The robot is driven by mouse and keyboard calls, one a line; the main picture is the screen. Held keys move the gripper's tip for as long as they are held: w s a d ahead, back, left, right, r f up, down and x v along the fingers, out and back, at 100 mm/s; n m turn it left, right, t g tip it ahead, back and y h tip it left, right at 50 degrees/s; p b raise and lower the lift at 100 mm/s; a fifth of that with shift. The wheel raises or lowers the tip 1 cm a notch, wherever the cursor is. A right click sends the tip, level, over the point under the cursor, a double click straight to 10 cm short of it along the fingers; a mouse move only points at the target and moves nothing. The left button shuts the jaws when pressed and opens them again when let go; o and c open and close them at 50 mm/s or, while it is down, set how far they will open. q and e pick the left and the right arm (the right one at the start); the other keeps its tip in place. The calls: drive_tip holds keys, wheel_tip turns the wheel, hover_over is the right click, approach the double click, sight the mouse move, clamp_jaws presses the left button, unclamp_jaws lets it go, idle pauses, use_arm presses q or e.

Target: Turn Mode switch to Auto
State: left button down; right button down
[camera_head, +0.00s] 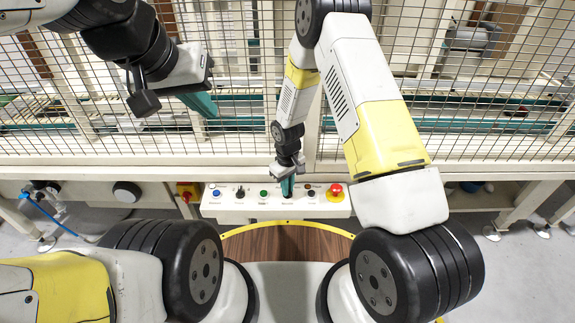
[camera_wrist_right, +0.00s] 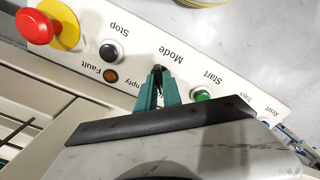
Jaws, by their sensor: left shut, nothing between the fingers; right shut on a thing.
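The Mode switch (camera_wrist_right: 160,70) is a small black knob on the white control panel (camera_head: 228,209), under the upside-down "Mode" label in the right wrist view. My right gripper (camera_wrist_right: 160,84) has its teal fingers closed around this knob. In the head view the right gripper (camera_head: 288,187) reaches down to the panel between the green and dark buttons and covers the switch. The knob's pointing direction and any Auto marking cannot be made out. My left gripper (camera_head: 203,104) is shut and empty, raised at upper left in front of the wire fence, away from the panel.
A green Start button (camera_wrist_right: 203,95) and a black Stop button (camera_wrist_right: 110,52) flank the switch. An orange Fault lamp (camera_wrist_right: 110,75) is close by. A red emergency stop (camera_head: 335,190) sits at the panel's right end. A wire mesh fence (camera_head: 480,130) stands behind.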

idle(0.4)
drive_tip(key=c, duration=1.5)
unclamp_jaws()
drive_tip(key=shift+r, duration=0.15)
wheel_tip(320, 180, up, 8)
drive_tip(key=shift+f, duration=0.2)
